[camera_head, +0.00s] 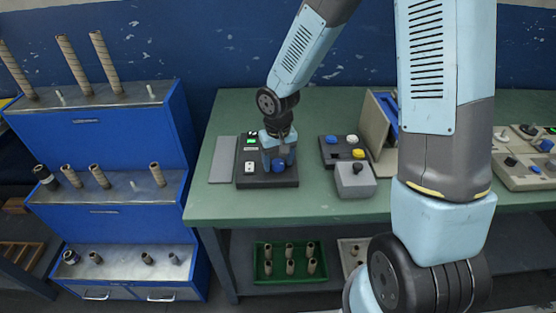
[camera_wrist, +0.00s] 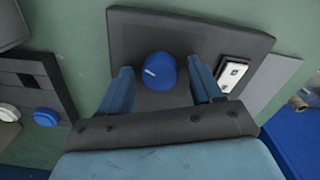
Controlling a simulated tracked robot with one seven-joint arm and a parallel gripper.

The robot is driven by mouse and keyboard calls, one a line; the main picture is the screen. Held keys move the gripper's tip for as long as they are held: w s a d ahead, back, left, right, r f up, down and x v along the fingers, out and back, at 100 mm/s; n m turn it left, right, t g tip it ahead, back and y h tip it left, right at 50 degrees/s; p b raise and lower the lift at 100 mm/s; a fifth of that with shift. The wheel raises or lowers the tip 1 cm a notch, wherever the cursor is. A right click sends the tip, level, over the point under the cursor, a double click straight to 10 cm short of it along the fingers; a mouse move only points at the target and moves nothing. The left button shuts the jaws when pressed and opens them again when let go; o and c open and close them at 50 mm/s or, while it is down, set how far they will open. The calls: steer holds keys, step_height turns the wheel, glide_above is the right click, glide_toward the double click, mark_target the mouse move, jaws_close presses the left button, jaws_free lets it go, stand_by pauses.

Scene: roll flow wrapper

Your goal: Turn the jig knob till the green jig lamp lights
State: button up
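The jig box (camera_head: 245,180) is a dark unit on the green table. Its blue knob (camera_wrist: 160,70) has a white pointer line and sits between my finger tips in the wrist view; it also shows below my gripper (camera_head: 279,159) in the head view. A small bright green patch (camera_head: 252,141) shows on the box's upper left; I cannot tell whether it is the jig lamp or a display. My gripper is open, one finger on each side of the knob, with gaps visible in the wrist view. Part of the box is hidden behind my gripper.
A white rocker switch (camera_wrist: 233,73) sits beside the knob on the box. A grey plate (camera_head: 223,160) lies left of it. A panel with coloured buttons (camera_head: 332,151) and a grey box with a black knob (camera_head: 355,184) stand to the right. A blue stepped rack (camera_head: 90,135) stands left.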

mark_target(278, 162)
steer(key=c, duration=1)
steer(key=shift+o, duration=0.2)
steer(key=shift+n, duration=2.7)
steer(key=o, duration=1.1)
steer(key=shift+c, duration=0.2)
step_height(278, 162, up, 14)
steer(key=shift+f, duration=0.15)
